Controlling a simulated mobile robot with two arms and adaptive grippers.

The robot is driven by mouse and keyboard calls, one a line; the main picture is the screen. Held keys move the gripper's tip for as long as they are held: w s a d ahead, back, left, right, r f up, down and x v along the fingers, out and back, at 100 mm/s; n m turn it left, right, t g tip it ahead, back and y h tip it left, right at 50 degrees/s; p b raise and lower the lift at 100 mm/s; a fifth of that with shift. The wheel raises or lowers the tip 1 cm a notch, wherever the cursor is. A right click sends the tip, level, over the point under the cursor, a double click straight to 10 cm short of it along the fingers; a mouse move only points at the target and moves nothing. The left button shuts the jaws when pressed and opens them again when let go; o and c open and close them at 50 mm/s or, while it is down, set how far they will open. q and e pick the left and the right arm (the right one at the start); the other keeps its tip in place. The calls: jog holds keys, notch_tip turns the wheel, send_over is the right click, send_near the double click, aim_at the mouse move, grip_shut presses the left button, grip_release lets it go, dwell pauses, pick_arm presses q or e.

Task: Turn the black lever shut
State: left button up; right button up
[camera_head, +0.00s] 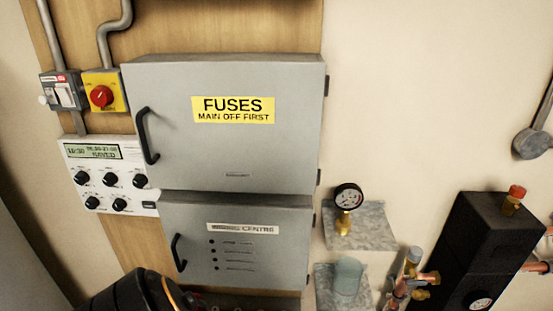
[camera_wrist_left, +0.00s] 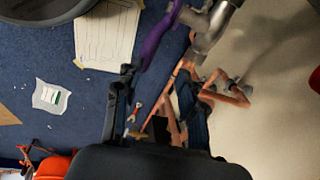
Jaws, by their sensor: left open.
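I cannot make out a black lever for certain in either view. In the left wrist view my left gripper (camera_wrist_left: 156,78) is open, its two dark fingers apart. Copper pipework (camera_wrist_left: 228,92) with grey metal fittings (camera_wrist_left: 212,25) shows beyond and beside the right finger. A purple bar (camera_wrist_left: 160,42) slants past just beyond the fingertips; I cannot tell whether anything touches it. In the head view copper and brass pipe fittings (camera_head: 411,277) stand at the lower right, cut off by the frame. My right gripper is in neither view.
A grey fuse cabinet (camera_head: 225,150) and a lower wiring cabinet (camera_head: 260,255) have black handles. A pressure gauge (camera_head: 348,197) and a glass jar (camera_head: 348,277) stand on small shelves. A black block (camera_head: 478,235) stands at right. Papers (camera_wrist_left: 105,35) lie on blue carpet (camera_wrist_left: 50,55).

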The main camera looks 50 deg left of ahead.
pick_arm(q)
jog(key=s+f+n, duration=0.1)
jog(key=s+f, duration=0.1)
jog(key=s, duration=0.6)
jog(key=shift+d+h, duration=0.3)
jog(key=shift+d, duration=0.15)
jog(key=shift+f, duration=0.1)
